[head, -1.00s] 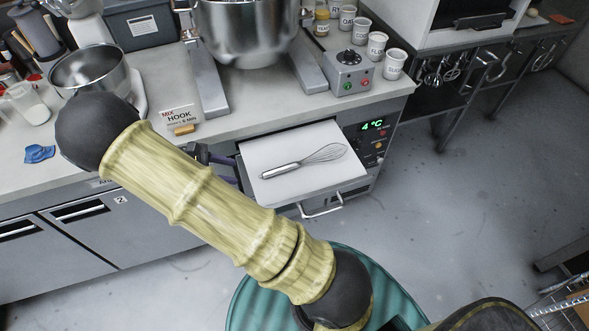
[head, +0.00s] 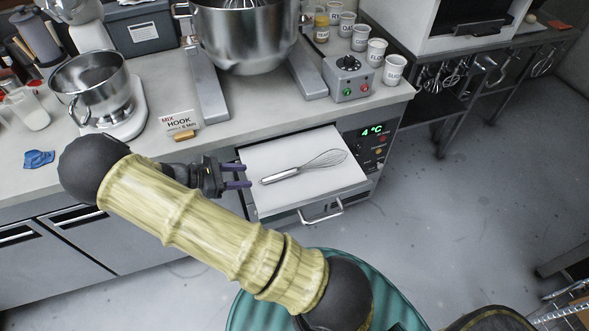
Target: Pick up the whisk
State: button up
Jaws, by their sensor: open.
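The whisk (head: 304,166) lies on the white surface of a pulled-out drawer (head: 335,192) under the counter. Its silver handle points left and its wire loops point right. My gripper (head: 248,176) is open, with two purple fingers pointing right towards the handle's end. It is at the drawer's left edge, and a small gap shows between the fingertips and the handle in the picture. I cannot tell its height above the drawer. Nothing is between the fingers. The whisk is fully in view.
The counter edge and a control panel reading 4 °C (head: 372,127) border the drawer. A large mixer bowl (head: 243,38), a sign card (head: 182,118), a control box (head: 351,78) and several labelled cups stand on the counter. Open floor (head: 450,220) lies to the right.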

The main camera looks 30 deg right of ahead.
aim_at(277, 175)
jog(key=x, duration=0.6)
jog(key=shift+s+d+f+p, duration=0.1)
jog(key=shift+d+p, duration=0.05)
jog(key=shift+p, duration=0.15)
jog(key=p+x, duration=0.1)
jog(key=x, duration=0.4)
jog(key=shift+d, duration=0.1)
jog(key=shift+c, duration=0.4)
grip_shut()
